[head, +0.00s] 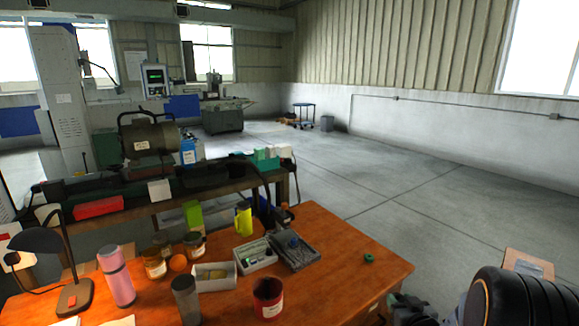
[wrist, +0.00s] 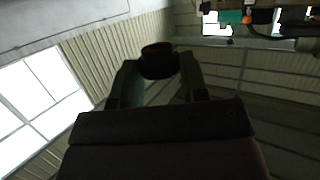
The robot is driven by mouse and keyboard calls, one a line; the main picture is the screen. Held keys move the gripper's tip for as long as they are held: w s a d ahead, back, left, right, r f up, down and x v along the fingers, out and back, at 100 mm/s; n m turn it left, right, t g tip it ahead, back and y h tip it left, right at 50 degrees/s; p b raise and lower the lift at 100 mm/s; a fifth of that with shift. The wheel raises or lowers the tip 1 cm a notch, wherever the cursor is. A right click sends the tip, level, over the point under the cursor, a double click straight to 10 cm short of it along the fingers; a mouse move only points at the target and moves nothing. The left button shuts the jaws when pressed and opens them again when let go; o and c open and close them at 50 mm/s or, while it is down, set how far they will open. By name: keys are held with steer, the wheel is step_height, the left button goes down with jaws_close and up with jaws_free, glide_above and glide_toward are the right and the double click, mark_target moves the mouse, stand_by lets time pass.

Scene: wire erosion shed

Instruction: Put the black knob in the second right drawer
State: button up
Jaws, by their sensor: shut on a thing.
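The black knob (wrist: 159,61) is a dark, short round piece held between the fingertips of my gripper (wrist: 158,68) in the wrist view. My gripper is shut on it, with one finger on each side. No drawer can be made out in either view. In the head view, a dark part of my arm fills the lower right corner, and I cannot make out my gripper there.

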steer(key=s+a+f+p, duration=0.3)
steer(key=a+f, duration=1)
steer(key=f, duration=0.1)
steer(key=shift+a+m+h, duration=0.2)
steer(key=shift+m+h, duration=0.1)
steer(key=shift+h, duration=0.1)
steer(key=shift+s, duration=0.1)
